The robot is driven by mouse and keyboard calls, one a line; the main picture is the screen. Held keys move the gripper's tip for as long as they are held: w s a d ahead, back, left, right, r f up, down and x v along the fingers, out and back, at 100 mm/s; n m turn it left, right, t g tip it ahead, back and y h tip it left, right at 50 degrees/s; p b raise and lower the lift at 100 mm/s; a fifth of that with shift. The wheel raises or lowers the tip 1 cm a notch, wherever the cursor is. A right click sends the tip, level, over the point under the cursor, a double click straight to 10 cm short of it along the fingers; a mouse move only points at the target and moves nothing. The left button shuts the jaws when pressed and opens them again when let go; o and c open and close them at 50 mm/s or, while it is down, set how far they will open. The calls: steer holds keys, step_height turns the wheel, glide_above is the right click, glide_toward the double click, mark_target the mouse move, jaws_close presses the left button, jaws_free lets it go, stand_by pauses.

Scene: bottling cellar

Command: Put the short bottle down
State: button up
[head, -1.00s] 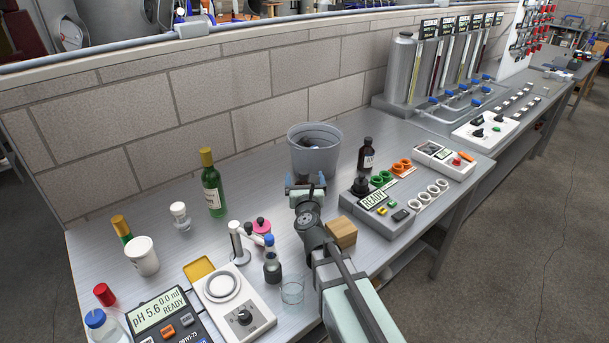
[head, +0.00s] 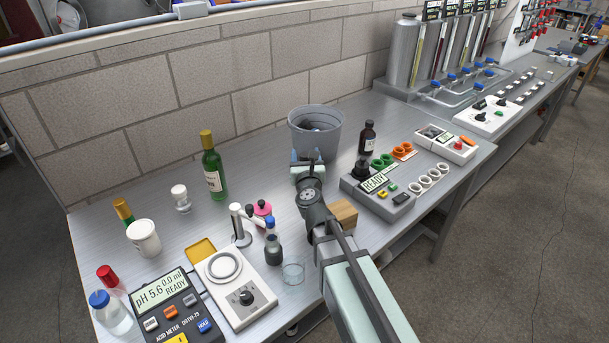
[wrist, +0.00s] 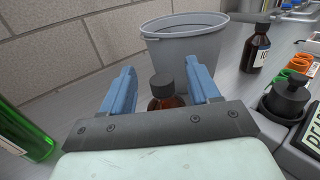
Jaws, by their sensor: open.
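A short brown bottle with a dark cap (wrist: 164,90) stands upright between the fingers of my gripper in the wrist view. Its lower part is hidden behind the gripper body. My gripper (wrist: 158,88) is open, with one blue finger on each side of the bottle and visible gaps at the cap. In the head view my gripper (head: 306,158) is low over the bench in front of the grey bucket, and the bottle is largely hidden there. A taller brown bottle with a white label (head: 367,138) stands right of the bucket; it also shows in the wrist view (wrist: 256,50).
The grey bucket (head: 316,142) stands close behind my gripper. A wooden block (head: 344,213) and a control box (head: 372,183) are to the right. A green bottle (head: 214,172) stands to the left. Bare bench lies between the green bottle and my gripper.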

mark_target(305, 158)
step_height(305, 158, up, 6)
steer(key=n+y, duration=0.6)
steer(key=n, duration=2.1)
steer(key=shift+w+a+f+n+g+h, duration=0.1)
steer(key=shift+w+f+n+g, duration=0.35)
steer(key=shift+f+n, duration=1.35)
steer(key=shift+w+a+f+n+g+h, duration=0.15)
steer(key=shift+w+f+n, duration=0.45)
steer(key=shift+f+n, duration=1.15)
steer(key=shift+w+a+f+n+g+h, duration=0.1)
steer(key=shift+w+f+n+g, duration=0.7)
steer(key=shift+n, duration=1.75)
steer(key=shift+s+f+t, duration=0.25)
steer(key=shift+t, duration=0.15)
